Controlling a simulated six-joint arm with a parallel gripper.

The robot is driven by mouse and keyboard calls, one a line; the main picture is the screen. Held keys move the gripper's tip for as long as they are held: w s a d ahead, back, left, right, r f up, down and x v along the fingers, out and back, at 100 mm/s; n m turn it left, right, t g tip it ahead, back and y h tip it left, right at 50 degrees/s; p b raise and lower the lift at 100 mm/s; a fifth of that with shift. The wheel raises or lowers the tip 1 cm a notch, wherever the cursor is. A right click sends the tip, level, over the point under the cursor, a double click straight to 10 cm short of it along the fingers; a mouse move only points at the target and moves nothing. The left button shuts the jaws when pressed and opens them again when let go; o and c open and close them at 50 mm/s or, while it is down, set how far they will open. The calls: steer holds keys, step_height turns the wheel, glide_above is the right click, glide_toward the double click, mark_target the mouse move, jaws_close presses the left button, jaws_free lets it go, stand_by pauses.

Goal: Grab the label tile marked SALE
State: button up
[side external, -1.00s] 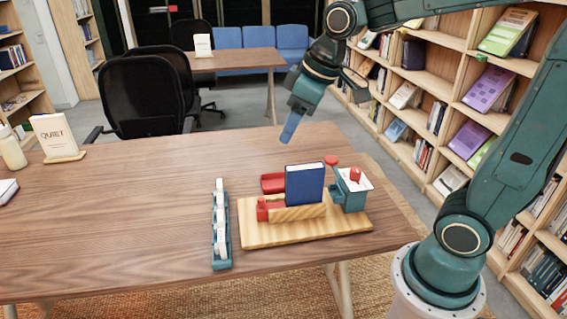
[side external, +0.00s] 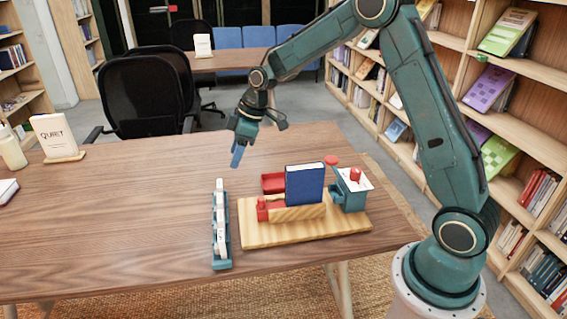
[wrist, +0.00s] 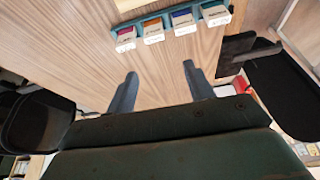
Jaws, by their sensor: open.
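A narrow teal rack (side external: 222,264) stands on the table, left of the wooden board, with several white-faced label tiles in a row.
Right of the rack, a wooden board (side external: 260,235) carries a blue book (side external: 305,184), red parts (side external: 273,183) and a teal box (side external: 350,192). A QUIET sign (side external: 54,135) stands far left. A black chair (side external: 140,95) is behind the table. The table's left middle is bare.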

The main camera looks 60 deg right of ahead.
mark_target(220, 198)
steer(key=shift+n, duration=0.3)
steer(key=f, duration=0.1)
steer(key=w+f, duration=0.2)
steer(key=f, duration=0.1)
steer(key=shift+d, duration=0.35)
steer(key=shift+w, duration=0.1)
steer(key=shift+x, duration=4.2)
steer(key=shift+a, duration=0.2)
steer(key=shift+x, duration=2.55)
steer(key=shift+a, duration=0.15)
steer(key=shift+c, duration=0.4)
steer(key=c, duration=0.7)
